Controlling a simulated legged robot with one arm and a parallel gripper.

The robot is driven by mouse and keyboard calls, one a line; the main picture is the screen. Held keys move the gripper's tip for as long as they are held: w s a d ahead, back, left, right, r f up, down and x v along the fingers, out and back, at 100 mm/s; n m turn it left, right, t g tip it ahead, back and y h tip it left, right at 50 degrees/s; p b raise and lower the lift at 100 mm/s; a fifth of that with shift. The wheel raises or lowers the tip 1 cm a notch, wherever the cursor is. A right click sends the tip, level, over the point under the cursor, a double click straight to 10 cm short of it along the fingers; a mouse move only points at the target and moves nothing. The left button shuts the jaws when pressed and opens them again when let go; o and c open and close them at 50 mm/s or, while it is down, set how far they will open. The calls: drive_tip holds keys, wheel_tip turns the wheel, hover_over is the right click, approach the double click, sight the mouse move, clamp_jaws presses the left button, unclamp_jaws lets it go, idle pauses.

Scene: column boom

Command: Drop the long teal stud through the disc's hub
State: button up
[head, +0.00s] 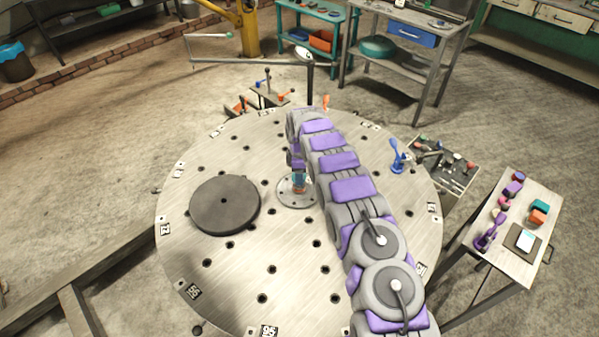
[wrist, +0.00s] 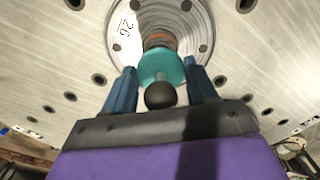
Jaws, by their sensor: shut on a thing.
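My gripper (head: 298,176) is over the middle of the big round table, pointing down. In the wrist view its blue fingers (wrist: 160,72) are shut on the teal stud (wrist: 162,64), one on each side. A dark ball-shaped end of the stud points toward my palm. An orange-brown part shows beyond the teal. Below is a pale round metal plate (head: 286,199) marked 26, with small holes around it. I cannot tell whether the stud's lower end touches it. A dark disc (head: 225,218) with a small centre hole lies flat on the table, left of my gripper.
The round table (head: 285,262) has many holes and numbered labels around its rim. A blue clamp-like piece (head: 397,158) stands at its right edge. Side tables (head: 519,207) with small tools are at the right. The table front left of my arm is clear.

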drive_tip(key=shift+f, duration=1.8)
idle(3.1)
drive_tip(key=o, duration=0.8)
drive_tip(key=shift+r+p, duration=1.35)
drive_tip(key=shift+r, duration=2.45)
drive_tip(key=o, duration=0.6)
drive_tip(key=shift+c, duration=0.2)
